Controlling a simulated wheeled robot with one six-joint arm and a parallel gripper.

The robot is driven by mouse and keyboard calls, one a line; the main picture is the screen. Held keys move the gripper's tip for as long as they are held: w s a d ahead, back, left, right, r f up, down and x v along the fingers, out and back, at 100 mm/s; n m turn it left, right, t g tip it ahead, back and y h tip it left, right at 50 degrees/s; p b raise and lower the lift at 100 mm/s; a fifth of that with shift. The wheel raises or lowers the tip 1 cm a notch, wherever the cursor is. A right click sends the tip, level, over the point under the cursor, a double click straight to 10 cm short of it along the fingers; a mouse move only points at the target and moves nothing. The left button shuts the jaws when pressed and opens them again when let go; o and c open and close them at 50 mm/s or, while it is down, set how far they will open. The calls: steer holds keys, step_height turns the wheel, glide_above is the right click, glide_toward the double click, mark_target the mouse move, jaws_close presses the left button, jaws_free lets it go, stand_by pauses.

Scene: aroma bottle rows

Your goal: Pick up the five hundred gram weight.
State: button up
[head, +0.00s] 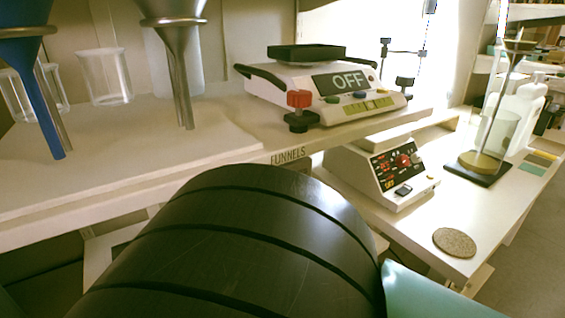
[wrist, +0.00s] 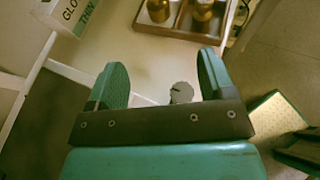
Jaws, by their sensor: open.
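My gripper (wrist: 163,66) shows in the wrist view with its two teal fingers spread wide and nothing held between them. Beyond the fingertips, at the top edge, a wooden tray (wrist: 176,27) holds brass weights. One brass weight (wrist: 158,10) stands on the left and another (wrist: 203,10) on the right, both cut by the frame edge. No markings can be read, so I cannot tell which is five hundred grams. The head view shows no weights that I can make out, and my dark arm fills its lower middle.
In the wrist view a small grey round object (wrist: 181,92) is partly hidden by my gripper, and a glove box (wrist: 68,14) is at upper left. In the head view a scale marked OFF (head: 325,85), a smaller device (head: 383,170) and a round cork mat (head: 455,242) stand around.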

steer(key=b+x, duration=0.2)
steer(key=x, duration=1.5)
steer(key=shift+w+f+b, duration=0.1)
steer(key=shift+w+b, duration=0.25)
steer(key=shift+b, duration=0.05)
steer(key=shift+c, duration=0.3)
steer(key=c, duration=1.1)
steer(key=shift+c, duration=0.8)
